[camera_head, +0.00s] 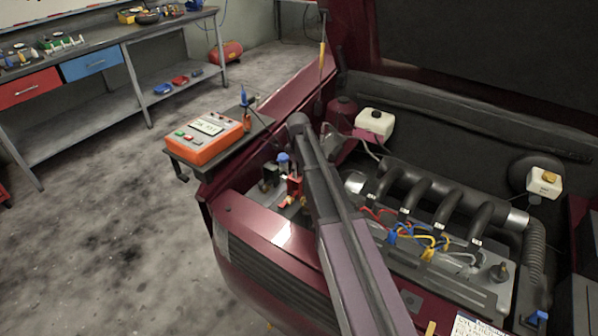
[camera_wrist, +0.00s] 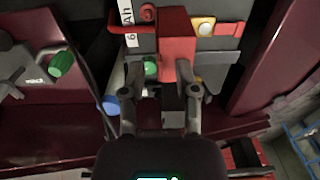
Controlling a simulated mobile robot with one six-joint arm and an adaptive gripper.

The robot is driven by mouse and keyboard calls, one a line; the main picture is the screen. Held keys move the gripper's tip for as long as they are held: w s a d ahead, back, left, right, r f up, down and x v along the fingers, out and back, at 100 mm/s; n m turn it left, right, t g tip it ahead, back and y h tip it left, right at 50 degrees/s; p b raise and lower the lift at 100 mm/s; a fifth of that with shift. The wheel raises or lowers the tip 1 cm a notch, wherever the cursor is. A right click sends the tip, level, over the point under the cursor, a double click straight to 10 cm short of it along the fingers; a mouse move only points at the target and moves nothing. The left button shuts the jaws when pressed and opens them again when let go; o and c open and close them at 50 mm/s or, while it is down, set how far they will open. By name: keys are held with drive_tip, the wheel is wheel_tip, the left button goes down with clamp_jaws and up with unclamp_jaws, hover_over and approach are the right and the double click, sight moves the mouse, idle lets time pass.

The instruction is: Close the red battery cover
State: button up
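The red battery cover (camera_wrist: 178,45) stands out from the dark battery top in the wrist view, apparently raised. My gripper (camera_wrist: 161,88) is open below it, with one finger to each side. The lower end of the cover lies close to the right finger; I cannot tell whether they touch. In the head view the red cover (camera_head: 295,186) shows beside my arm, at the front left of the engine bay. My arm hides part of the battery there, and my fingers are not clear.
An orange tester (camera_head: 204,138) sits on a small shelf at the car's left edge. The engine (camera_head: 430,235) with coloured wires lies right of my arm. A green cap (camera_wrist: 61,64) and a blue cap (camera_wrist: 111,105) are left of my gripper.

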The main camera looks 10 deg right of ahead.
clamp_jaws()
drive_tip(key=shift+d, duration=0.15)
